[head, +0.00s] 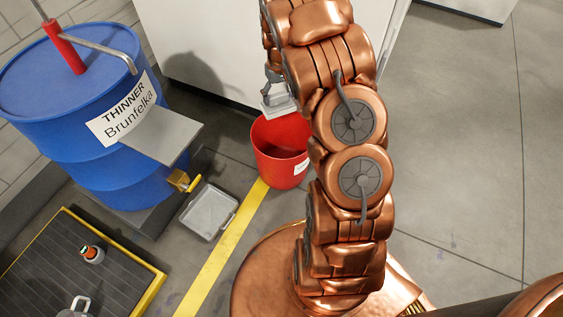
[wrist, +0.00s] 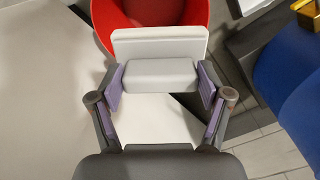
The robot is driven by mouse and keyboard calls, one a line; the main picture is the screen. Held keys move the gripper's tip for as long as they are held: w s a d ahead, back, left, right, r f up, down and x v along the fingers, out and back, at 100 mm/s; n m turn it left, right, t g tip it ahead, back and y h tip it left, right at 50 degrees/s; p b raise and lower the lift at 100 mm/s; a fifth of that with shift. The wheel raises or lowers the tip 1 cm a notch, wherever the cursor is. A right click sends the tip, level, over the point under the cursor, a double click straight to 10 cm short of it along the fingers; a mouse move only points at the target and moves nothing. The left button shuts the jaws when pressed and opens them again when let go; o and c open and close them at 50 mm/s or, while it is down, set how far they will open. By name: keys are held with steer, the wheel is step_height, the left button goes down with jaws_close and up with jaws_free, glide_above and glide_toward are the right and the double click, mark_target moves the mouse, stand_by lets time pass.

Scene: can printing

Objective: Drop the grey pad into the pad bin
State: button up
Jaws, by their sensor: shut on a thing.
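My gripper (head: 273,88) is shut on the grey pad (head: 279,106), a pale flat plate with a block-shaped grip. In the wrist view the purple-lined fingers (wrist: 161,78) press on both sides of the block, and the pad's plate (wrist: 160,43) lies beyond it. The red pad bin (head: 280,155) stands on the floor below, with a white label partly hidden by my arm. In the head view the pad overlaps the bin's far rim. In the wrist view the bin's red opening (wrist: 155,12) shows just past the plate; its inside is mostly hidden.
A blue thinner drum (head: 75,110) with a grey shelf (head: 165,134) stands left of the bin. A shallow grey tray (head: 208,212) and a yellow-edged dark platform (head: 70,270) lie nearer. A white cabinet (head: 205,40) stands behind. The floor at right is clear.

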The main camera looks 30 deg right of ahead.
mark_target(289, 100)
steer(key=d+f+b, duration=0.3)
steer(key=f+b, duration=0.1)
steer(key=shift+s+d+f, duration=0.1)
steer(key=shift+s+d, duration=0.05)
steer(key=shift+d, duration=0.2)
steer(key=shift+f+b, duration=1.85)
steer(key=shift+f, duration=1)
steer(key=o, duration=1.1)
steer(key=shift+c, duration=0.2)
step_height(289, 100, up, 12)
steer(key=shift+r, duration=0.1)
